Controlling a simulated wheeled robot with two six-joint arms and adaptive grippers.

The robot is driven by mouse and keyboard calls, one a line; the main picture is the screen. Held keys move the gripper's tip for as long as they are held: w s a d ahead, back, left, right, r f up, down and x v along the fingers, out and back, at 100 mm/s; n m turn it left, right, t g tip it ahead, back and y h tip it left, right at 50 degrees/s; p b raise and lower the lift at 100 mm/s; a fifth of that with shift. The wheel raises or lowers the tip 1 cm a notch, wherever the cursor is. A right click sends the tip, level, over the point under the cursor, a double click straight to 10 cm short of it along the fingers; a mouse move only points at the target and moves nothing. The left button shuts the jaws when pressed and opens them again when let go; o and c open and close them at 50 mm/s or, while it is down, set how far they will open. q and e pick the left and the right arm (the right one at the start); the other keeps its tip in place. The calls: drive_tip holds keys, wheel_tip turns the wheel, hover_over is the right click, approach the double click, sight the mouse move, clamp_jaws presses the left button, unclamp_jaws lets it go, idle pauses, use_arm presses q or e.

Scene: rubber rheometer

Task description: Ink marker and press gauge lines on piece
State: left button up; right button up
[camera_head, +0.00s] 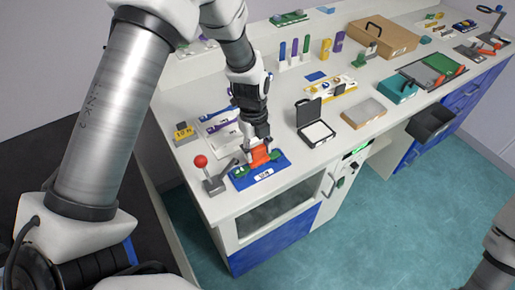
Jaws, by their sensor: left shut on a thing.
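My left gripper (258,143) points down near the front left of the bench and is shut on an orange-red block-like tool, likely the marker (261,156). The tool is over a blue mat (279,163) with green parts and a small white label. I cannot tell whether it touches what lies there, and any piece under it is hidden. A black case with its lid open and a white pad inside, perhaps the ink pad (318,133), stands to the right of the gripper. My right gripper is out of the picture.
A red-knobbed lever device (210,180) stands just left of the mat. White trays (216,120) lie behind the gripper. A flat tray (363,113), a teal box (397,89) and a brown case (383,40) stand farther right. The bench's front edge is close to the mat.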

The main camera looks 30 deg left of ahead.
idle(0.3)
use_arm(q)
wheel_tip(320, 180, up, 7)
drive_tip(key=p, duration=0.5)
idle(0.5)
